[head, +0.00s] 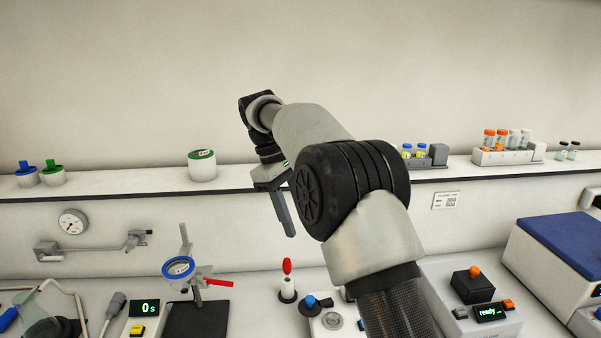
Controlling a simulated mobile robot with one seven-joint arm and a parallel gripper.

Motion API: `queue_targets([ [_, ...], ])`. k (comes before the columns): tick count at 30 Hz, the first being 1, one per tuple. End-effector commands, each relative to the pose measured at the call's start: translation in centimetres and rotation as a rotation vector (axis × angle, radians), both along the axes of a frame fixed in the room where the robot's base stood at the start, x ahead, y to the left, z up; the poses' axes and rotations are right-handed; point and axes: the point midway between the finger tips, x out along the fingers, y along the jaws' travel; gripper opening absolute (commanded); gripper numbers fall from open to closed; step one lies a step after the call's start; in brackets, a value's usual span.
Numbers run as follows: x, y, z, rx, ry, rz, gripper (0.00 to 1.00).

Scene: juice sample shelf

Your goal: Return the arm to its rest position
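My arm rises from the lower right of the head view and bends left, in front of the wall shelf. My gripper (288,228) hangs from its end, pointing down in front of the wall below the shelf edge. One long grey finger shows. The other cannot be told apart from it, so how far the jaw is open cannot be seen. I see nothing hanging from the fingertip. The arm's elbow hides part of the shelf and bench behind it.
Below are a clamp stand (187,250), a red-topped bottle (287,283), a device reading "ready" (477,290) and a blue-lidded box (570,243).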

Motion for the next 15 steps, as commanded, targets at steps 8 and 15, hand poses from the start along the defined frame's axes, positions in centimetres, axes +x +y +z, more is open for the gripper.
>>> queue_targets([
  [8,-6.0,-6.4,7.6,0.107,-0.196,-0.225,0.38],
  [15,-13.6,-11.2,10.1,0.208,-0.354,-0.442,0.38],
])
